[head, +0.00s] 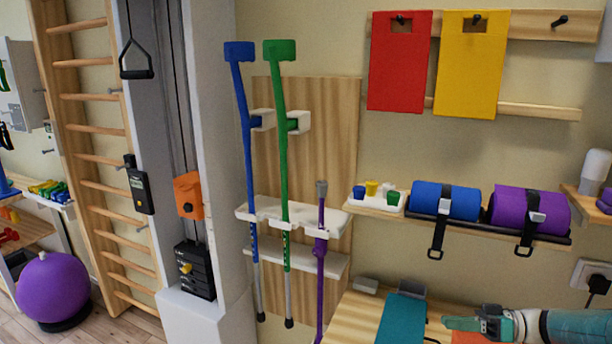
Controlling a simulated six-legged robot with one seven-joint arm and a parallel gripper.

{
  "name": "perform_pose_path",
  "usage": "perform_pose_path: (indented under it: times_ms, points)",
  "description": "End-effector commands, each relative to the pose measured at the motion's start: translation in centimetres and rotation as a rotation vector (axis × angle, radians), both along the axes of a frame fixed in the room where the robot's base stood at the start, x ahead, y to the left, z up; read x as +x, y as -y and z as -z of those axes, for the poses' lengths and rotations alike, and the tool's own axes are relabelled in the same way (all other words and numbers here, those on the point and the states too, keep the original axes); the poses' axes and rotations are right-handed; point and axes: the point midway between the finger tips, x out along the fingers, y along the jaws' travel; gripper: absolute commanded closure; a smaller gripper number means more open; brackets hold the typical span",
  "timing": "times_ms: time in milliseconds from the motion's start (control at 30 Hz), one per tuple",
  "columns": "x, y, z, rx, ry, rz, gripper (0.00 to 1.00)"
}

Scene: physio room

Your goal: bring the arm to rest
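My gripper (458,323) shows at the lower right, pointing left at the end of my pale teal arm. It is over the wooden bench, just right of a teal strap or mat (401,318). I see it side-on, so the gap between its fingers cannot be made out. No held object can be made out.
A shelf holding a blue roll (446,201) and a purple roll (530,208) with hanging black straps is above my gripper. Blue (246,130) and green (281,160) crutches and a purple cane (321,245) stand in a wall rack to the left.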

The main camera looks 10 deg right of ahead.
Motion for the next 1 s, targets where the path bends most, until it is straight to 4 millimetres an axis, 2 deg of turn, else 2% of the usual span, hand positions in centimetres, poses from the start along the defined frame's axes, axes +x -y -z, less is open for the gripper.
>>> perform_pose_path:
  times_ms: [33,100,233,400,700,1000]
  points:
    - [0.5,-2.3,-0.4,-0.050,-0.073,-0.042,0.72]
    - [0.7,-5.2,-0.5,-0.122,-0.190,-0.088,0.72]
    - [0.4,-10.1,-0.8,-0.277,-0.391,-0.139,0.72]
    - [-1.1,-15.3,-1.5,-0.494,-0.599,-0.136,0.72]
    - [-5.1,-21.7,-3.8,-0.856,-0.788,0.029,0.72]
    - [-9.7,-25.4,-6.9,-1.070,-0.761,0.326,0.72]
